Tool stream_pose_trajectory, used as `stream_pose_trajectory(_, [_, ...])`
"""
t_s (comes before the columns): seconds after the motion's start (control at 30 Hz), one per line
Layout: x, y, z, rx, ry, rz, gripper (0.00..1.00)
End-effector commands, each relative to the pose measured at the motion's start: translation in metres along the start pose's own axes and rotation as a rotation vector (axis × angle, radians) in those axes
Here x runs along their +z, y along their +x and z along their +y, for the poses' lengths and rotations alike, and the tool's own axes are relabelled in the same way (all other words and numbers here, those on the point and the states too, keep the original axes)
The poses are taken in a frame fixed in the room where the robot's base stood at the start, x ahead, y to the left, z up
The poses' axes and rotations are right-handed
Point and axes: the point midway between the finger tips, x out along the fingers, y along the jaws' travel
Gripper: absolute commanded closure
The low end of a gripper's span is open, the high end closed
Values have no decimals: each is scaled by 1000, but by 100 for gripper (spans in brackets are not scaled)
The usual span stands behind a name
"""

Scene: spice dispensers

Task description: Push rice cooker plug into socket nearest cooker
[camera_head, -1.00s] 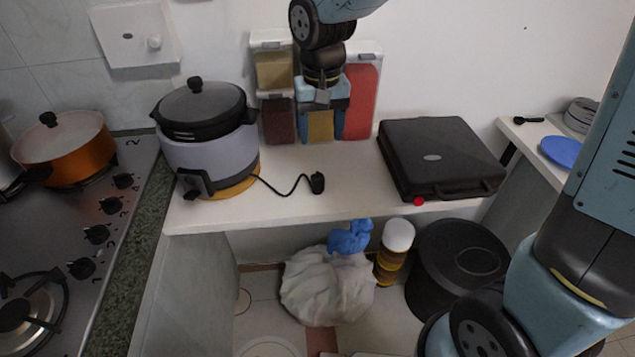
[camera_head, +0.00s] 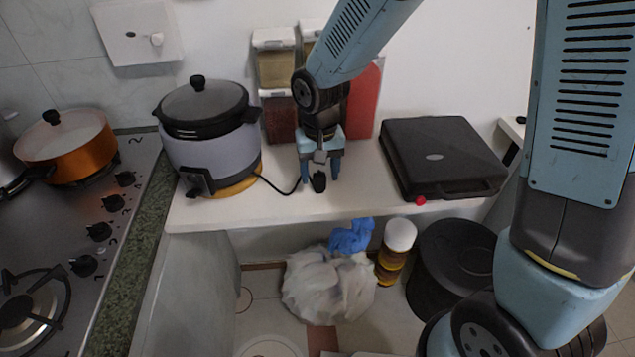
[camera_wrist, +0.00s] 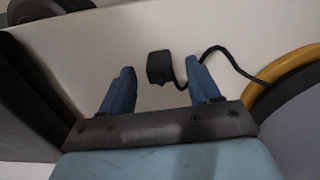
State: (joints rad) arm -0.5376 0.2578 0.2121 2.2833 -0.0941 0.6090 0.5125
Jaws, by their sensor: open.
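The rice cooker (camera_head: 212,152) stands at the left of the white counter, grey with a black lid. Its black cord runs right to the black plug (camera_head: 319,182), which lies near the counter's front edge. My gripper (camera_head: 320,180) is above the counter at the plug, pointing down and open.
A closed black case (camera_head: 440,158) lies to the right on the counter (camera_head: 360,200). Spice dispensers (camera_head: 275,75) hang behind my arm. An orange pot (camera_head: 66,147) sits on the stove at the left. The cooker stands on a round yellow base (camera_head: 240,188).

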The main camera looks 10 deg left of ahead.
Motion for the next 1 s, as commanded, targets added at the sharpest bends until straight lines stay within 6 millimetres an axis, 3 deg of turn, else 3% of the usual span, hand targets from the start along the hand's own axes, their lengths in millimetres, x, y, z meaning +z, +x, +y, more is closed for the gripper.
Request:
stream_pose_trajectory(0.2, [0,20,0,-1,0,0,38])
stream_pose_trajectory(0.47, [0,22,0,-1,0,1,38])
stream_pose_trajectory(1.0, [0,22,0,-1,0,1,89])
